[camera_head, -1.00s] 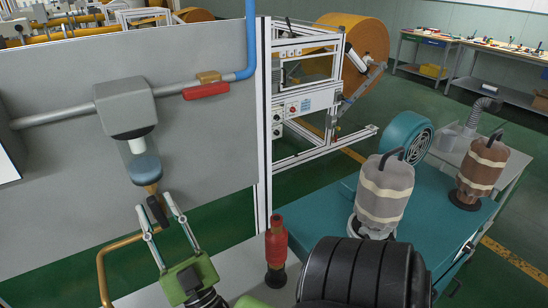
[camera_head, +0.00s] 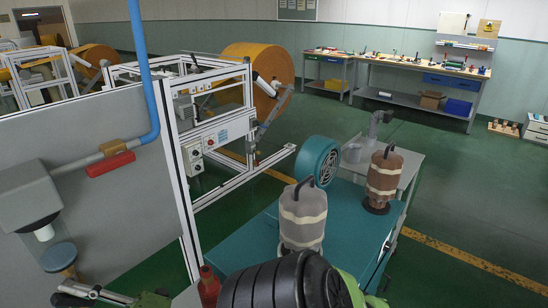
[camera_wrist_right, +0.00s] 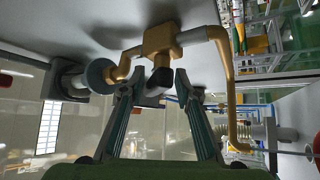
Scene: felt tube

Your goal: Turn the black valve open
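The black valve handle (camera_wrist_right: 159,82) hangs from a brass valve body (camera_wrist_right: 160,42) in the right wrist view. My right gripper (camera_wrist_right: 155,82) is open, with its two fingertips on either side of the handle; whether either touches it I cannot tell. In the head view my right gripper (camera_head: 78,294) is partly cut off at the lower left edge, below the blue-bottomed bowl (camera_head: 58,257), and the black handle is not clear there. My left gripper is not in view.
A red handle (camera_head: 110,163) sits on the pipe on the grey panel (camera_head: 110,210). A brass pipe (camera_wrist_right: 228,80) bends down right of the valve. A red bottle-like object (camera_head: 208,288) stands near my arm. A teal cabinet (camera_head: 345,230) carries two banded canisters.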

